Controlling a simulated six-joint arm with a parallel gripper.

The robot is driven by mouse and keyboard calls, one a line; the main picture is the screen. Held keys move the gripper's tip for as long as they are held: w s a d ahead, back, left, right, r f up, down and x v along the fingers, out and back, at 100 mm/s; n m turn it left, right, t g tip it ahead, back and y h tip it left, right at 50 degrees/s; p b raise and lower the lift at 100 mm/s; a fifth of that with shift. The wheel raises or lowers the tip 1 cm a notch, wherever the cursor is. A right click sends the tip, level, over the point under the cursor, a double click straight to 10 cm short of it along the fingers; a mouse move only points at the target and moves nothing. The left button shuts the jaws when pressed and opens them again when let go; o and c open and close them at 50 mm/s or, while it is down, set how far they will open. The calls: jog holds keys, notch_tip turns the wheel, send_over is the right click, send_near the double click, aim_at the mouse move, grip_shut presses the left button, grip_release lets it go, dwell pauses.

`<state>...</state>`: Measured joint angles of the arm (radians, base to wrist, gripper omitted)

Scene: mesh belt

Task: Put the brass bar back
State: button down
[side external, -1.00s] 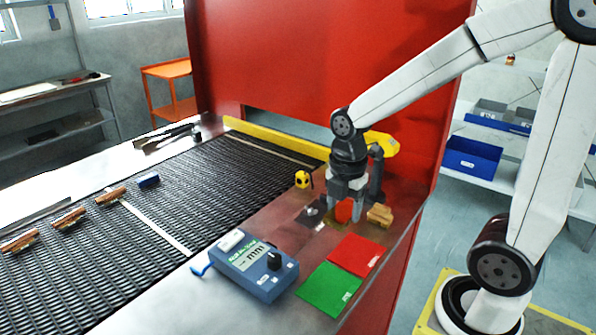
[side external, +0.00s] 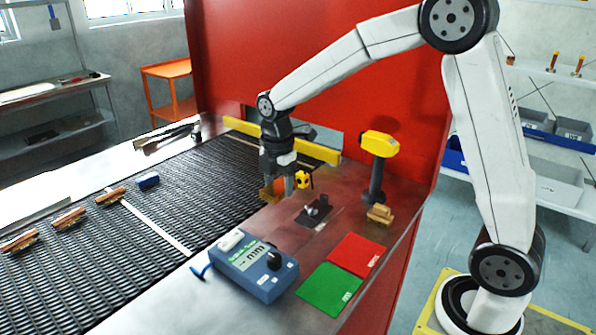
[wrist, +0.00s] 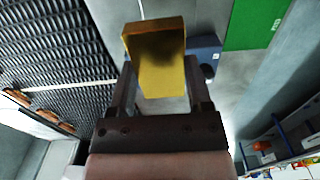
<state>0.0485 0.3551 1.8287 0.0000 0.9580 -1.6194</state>
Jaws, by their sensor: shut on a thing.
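The brass bar (wrist: 158,62) is a gold block between the two fingers of my gripper (wrist: 160,88) in the wrist view. In the side external view my gripper (side external: 278,186) points down near the belt's right edge, shut on the bar (side external: 268,193), which looks orange-brown there and is partly hidden by the fingers. I cannot tell whether the bar hangs clear or touches the surface below. The mesh belt (side external: 190,190) lies to the left. Several copper-coloured bars (side external: 68,219) lie in a row across its left part.
A blue meter (side external: 256,268), red mat (side external: 356,255) and green mat (side external: 329,289) lie nearer. A blue block (side external: 148,180) sits on the belt.

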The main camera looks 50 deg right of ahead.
jog(key=w, duration=0.3)
jog(key=shift+w+a+f, duration=0.15)
jog(key=shift+a+f, duration=0.1)
jog(key=shift+a, duration=0.1)
jog(key=w+f, duration=0.3)
jog(key=w, duration=0.1)
jog(key=w+f, duration=0.2)
jog(key=w, duration=0.2)
jog(key=w+f, duration=0.3)
jog(key=w, duration=0.1)
jog(key=shift+w+d+f, duration=0.2)
jog(key=shift+w+f, duration=0.15)
jog(key=shift+w, duration=0.05)
jog(key=shift+w+f, duration=0.35)
